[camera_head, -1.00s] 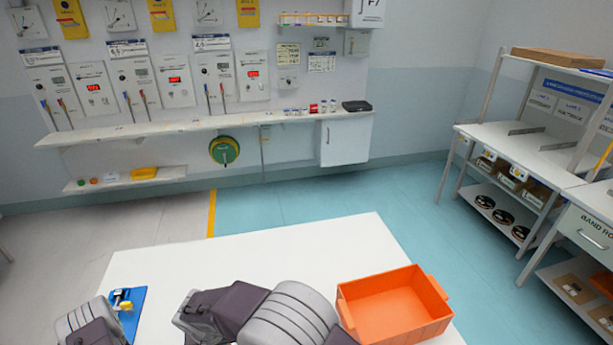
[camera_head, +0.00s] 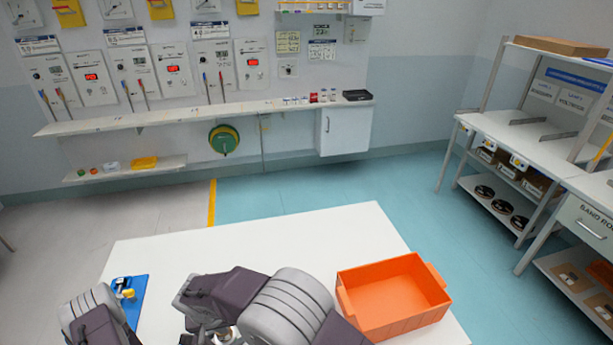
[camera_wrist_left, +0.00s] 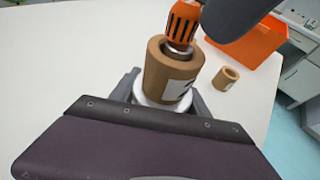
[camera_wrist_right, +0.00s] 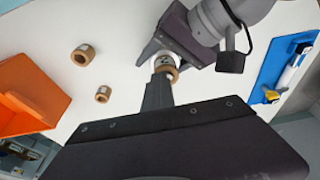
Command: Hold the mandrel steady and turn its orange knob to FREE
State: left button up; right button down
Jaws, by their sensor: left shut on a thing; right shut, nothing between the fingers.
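The mandrel stands upright on the white table with its orange knob (camera_wrist_left: 182,22) on top. A brown cardboard core (camera_wrist_left: 172,72) with a white label sits around it, above a white base (camera_wrist_left: 163,103). My left gripper (camera_wrist_left: 165,95) is shut on the mandrel low down, one finger on each side. My right gripper (camera_wrist_right: 158,82) is shut and empty, its tips close to the mandrel's top. The right finger passes beside the knob in the left wrist view; I cannot tell whether they touch. In the right wrist view the mandrel (camera_wrist_right: 165,63) shows partly and the knob is hidden.
An orange bin (camera_head: 392,318) stands at the table's right. Two loose cardboard cores (camera_wrist_right: 83,55) (camera_wrist_right: 102,94) lie between bin and mandrel. A blue board (camera_head: 133,310) with a small tool lies at the left. The table's back middle (camera_head: 250,238) is clear.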

jog(key=shift+a, duration=0.35)
jog(key=shift+s+a, duration=0.1)
jog(key=shift+a, duration=0.55)
jog(key=shift+s, duration=0.1)
dwell(0.3)
jog(key=shift+s, duration=0.3)
notch_tip(320, 180, up, 6)
dwell(0.3)
